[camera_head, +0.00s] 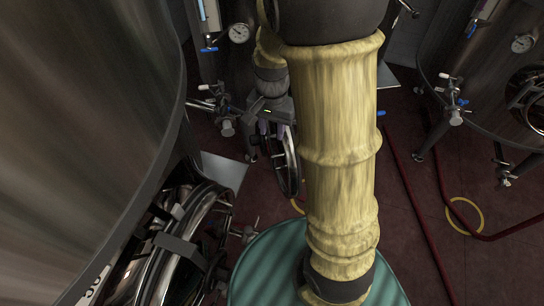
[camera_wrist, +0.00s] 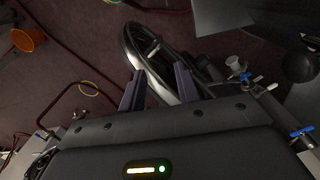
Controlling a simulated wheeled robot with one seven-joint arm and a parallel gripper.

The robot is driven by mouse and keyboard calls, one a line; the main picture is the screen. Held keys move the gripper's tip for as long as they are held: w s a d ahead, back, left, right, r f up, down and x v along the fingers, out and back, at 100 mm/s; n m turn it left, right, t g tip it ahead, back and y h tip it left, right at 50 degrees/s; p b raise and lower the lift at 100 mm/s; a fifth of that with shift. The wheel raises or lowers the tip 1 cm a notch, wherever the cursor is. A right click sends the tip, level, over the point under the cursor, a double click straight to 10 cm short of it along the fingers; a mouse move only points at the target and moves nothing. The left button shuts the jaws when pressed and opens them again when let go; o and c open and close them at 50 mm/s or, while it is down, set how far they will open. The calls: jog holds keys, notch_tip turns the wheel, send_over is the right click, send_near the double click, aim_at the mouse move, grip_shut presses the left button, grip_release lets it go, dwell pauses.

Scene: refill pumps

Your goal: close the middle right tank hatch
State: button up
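A round metal hatch door (camera_head: 285,168) hangs swung out, nearly edge-on, in the middle of the head view. I cannot tell for certain which tank it belongs to. My gripper (camera_head: 268,128) is at its upper part, partly hidden there. In the wrist view the hatch door's dark rim and shiny face (camera_wrist: 133,45) lie just ahead of my gripper (camera_wrist: 158,72). The two fingers are apart, with part of the door visible between them. I cannot tell whether they touch it.
A large steel tank (camera_head: 75,110) with its own round hatch (camera_head: 165,255) fills the left. Another tank (camera_head: 475,75) stands at the right. A teal round surface (camera_head: 265,270) is below my arm. Red hoses (camera_head: 445,225) and a yellow hose ring (camera_head: 465,228) lie on the dark red floor.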

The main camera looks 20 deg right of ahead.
aim_at(272, 157)
notch_tip(272, 157, down, 14)
jog(key=shift+r+p, duration=0.1)
jog(key=shift+p, duration=0.75)
grip_shut()
